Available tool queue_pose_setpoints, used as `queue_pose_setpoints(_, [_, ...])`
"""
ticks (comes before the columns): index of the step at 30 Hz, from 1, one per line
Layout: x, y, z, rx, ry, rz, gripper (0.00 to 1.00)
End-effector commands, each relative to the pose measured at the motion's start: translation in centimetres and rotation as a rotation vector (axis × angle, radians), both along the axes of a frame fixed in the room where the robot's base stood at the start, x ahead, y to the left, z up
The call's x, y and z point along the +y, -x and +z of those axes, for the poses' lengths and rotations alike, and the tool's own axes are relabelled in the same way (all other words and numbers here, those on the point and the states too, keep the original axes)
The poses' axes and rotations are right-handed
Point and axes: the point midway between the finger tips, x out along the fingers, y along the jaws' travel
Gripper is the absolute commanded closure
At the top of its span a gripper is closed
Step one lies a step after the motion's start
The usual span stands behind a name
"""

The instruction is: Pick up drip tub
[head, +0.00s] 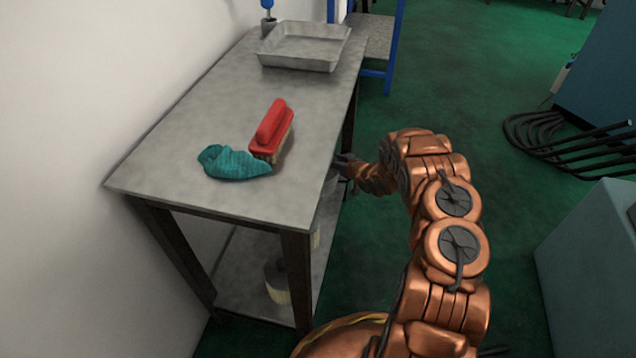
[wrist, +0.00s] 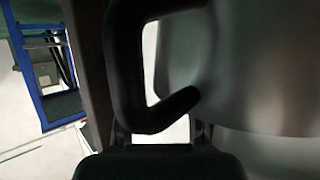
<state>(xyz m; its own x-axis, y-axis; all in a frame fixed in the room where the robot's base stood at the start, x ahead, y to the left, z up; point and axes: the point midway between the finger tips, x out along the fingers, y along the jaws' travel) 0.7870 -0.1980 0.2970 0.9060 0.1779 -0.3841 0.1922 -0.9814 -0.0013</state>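In the wrist view a large smooth grey metallic body (wrist: 250,70) fills the right side at close range. It may be the drip tub, but its whole shape is cut off. A thick black C-shaped loop (wrist: 125,70), like a handle, stands against its left side. My gripper (wrist: 165,135) shows at the bottom with its dark fingers apart and a bright gap between them, close to the loop. In the head view my gripper (head: 346,166) is beside the table's right edge, near the tabletop's height. A sliver of grey below it is mostly hidden by the table and arm.
The metal table (head: 185,120) carries a teal cloth (head: 233,163), a red brush (head: 270,130) and a shallow metal tray (head: 304,46). A small container (head: 276,283) stands on its lower shelf.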

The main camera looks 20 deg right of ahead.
Motion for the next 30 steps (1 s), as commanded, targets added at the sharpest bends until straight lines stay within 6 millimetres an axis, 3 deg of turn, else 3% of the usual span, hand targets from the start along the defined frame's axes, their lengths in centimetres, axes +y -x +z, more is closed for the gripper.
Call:
queue_pose_setpoints(7, [-0.01, -0.14, 0.04, -0.001, 0.000, -0.001, 0.66])
queue_pose_setpoints(17, [-0.01, -0.16, 0.08, -0.002, 0.000, -0.001, 1.00])
queue_pose_setpoints(30, [-0.02, -0.15, 0.08, -0.002, 0.001, -0.001, 1.00])
